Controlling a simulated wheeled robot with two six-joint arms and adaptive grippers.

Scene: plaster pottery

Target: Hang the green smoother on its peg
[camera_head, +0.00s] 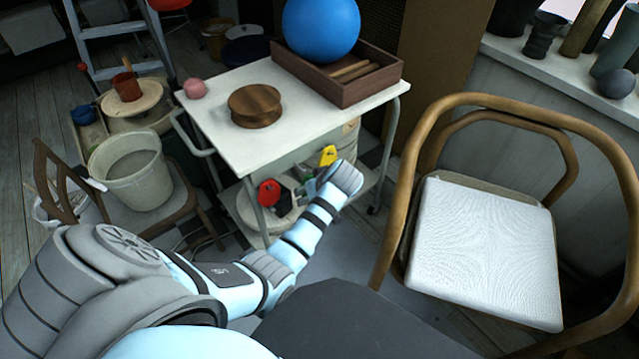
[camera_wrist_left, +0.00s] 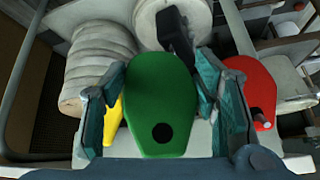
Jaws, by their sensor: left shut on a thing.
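The green smoother (camera_wrist_left: 163,82) is a flat green plate with a dark round hole near its lower end in the left wrist view. My left gripper (camera_wrist_left: 160,72) is shut on it, one teal finger at each side. A yellow tool (camera_head: 328,155) and a red tool (camera_head: 268,193) hang or stand on either side at the cart's lower part. My right gripper is not in view.
The cart's white top (camera_head: 215,110) holds a wooden disc (camera_head: 255,106), a pink lump (camera_head: 195,88), and a wooden tray (camera_head: 290,66) with a blue ball (camera_head: 320,28). A wooden armchair (camera_head: 480,250) stands at the right, and a bucket (camera_head: 130,175) at the left.

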